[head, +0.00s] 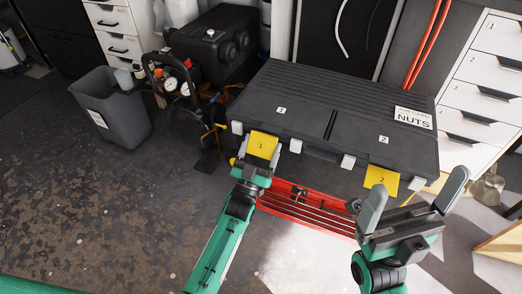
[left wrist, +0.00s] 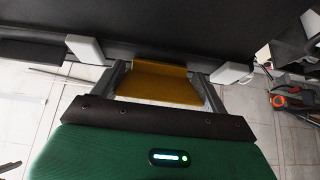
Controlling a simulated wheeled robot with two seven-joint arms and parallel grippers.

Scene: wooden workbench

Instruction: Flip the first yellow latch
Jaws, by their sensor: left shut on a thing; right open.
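A closed black case (head: 325,105) labelled NUTS has two yellow latches on its front edge. The first yellow latch (head: 263,145), marked 1, is at the front left; it also shows in the left wrist view (left wrist: 155,82). My left gripper (head: 259,162) is at this latch, with one finger on each side of it, shut on it; the left wrist view shows the fingers (left wrist: 160,85) at its two side edges. The second yellow latch (head: 382,181), marked 2, is at the front right. My right gripper (head: 412,203) is open and empty, in front of the case's right end.
White clasps (head: 348,161) sit along the case's front edge, close to the latches. Red rails (head: 305,207) lie below the case. White drawers (head: 488,80) stand right, a compressor (head: 215,45) and a grey bin (head: 112,110) left. The floor at front left is clear.

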